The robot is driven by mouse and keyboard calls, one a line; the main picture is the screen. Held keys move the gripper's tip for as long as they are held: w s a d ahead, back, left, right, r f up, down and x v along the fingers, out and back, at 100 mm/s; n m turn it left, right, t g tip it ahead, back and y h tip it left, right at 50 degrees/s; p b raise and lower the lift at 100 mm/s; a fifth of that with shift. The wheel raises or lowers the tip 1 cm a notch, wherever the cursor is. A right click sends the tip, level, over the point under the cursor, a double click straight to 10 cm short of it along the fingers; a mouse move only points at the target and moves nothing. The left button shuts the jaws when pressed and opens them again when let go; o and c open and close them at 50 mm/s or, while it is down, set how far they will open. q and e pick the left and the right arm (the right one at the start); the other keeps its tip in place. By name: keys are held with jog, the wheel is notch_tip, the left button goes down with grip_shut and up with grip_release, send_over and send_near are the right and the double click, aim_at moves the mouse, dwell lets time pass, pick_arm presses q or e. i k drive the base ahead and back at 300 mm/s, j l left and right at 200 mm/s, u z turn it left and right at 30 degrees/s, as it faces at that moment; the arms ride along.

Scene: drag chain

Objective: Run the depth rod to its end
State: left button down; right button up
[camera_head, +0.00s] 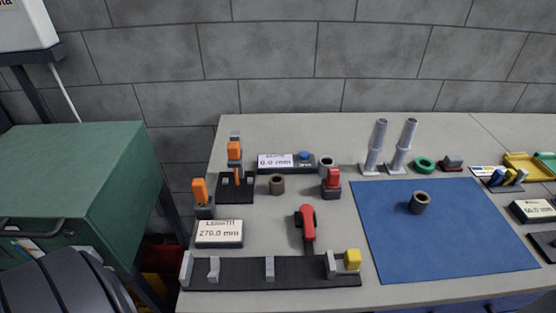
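No part is plainly marked as the depth rod, so I cannot tell which it is. An orange-topped block (234,152) stands at the back of a small black fixture (224,192), with a thin orange piece (237,175) upright on it. Beside it a display unit (275,161) reads 0.0 mm and has a blue button (304,155). A second orange-topped block (199,190) stands to the left, behind a display (219,233) that seems to read 270.0 mm. Neither of my grippers shows.
A red-handled lever (307,223), a brown ring (277,184) and a red clamp (332,182) stand mid-table. A blue mat (440,240) carries one brown ring (418,202).

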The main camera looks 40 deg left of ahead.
aim_at(235, 153)
jog(key=u, duration=1.55)
